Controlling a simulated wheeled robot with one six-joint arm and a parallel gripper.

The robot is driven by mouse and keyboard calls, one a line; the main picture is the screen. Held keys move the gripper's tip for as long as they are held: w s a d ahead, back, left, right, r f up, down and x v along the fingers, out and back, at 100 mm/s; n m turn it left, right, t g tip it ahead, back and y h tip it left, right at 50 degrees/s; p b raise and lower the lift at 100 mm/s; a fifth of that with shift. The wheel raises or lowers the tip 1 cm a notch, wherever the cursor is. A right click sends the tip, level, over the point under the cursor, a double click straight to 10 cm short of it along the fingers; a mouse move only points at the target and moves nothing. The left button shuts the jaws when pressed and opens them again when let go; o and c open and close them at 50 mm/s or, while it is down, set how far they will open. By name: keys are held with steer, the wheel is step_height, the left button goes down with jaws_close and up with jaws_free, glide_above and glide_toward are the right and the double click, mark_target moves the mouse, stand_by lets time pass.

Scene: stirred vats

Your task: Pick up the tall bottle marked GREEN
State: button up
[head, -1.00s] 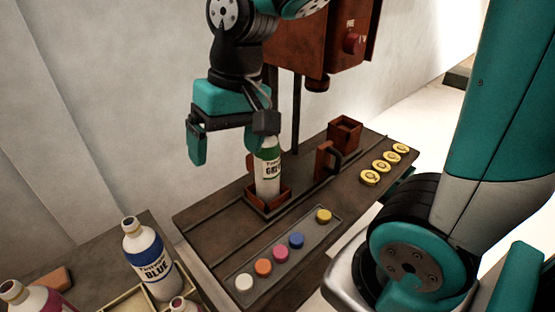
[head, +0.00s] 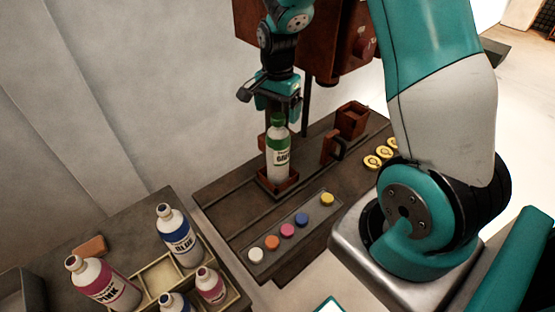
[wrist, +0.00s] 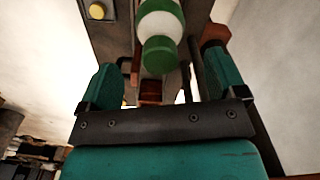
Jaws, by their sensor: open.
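The tall white bottle with the green label and green cap (head: 278,152) stands upright in a small rust-coloured holder (head: 291,182) on the dark bench. Its label reads as GREEN, partly legible. My gripper (head: 272,108) is open just above and behind the bottle in the head view. In the wrist view, the green cap and white shoulder of the bottle (wrist: 160,30) show between my two teal fingers (wrist: 160,80), apart from both. The bottle's lower part is hidden in the holder.
A strip of coloured buttons (head: 287,231) lies in front of the holder. A rust bracket (head: 329,150) and an open box (head: 352,118) stand to the right.

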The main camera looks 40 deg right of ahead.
steer(key=p, duration=0.2)
glide_above(278, 152)
steer(key=w+d, duration=0.2)
steer(key=w, duration=0.1)
steer(key=shift+s+d+f, duration=0.1)
steer(key=shift+f, duration=1.35)
steer(key=shift+s+d+f, duration=0.1)
steer(key=shift+f, duration=1.3)
steer(key=c, duration=1.7)
steer(key=shift+w, duration=0.1)
steer(key=shift+r, duration=0.15)
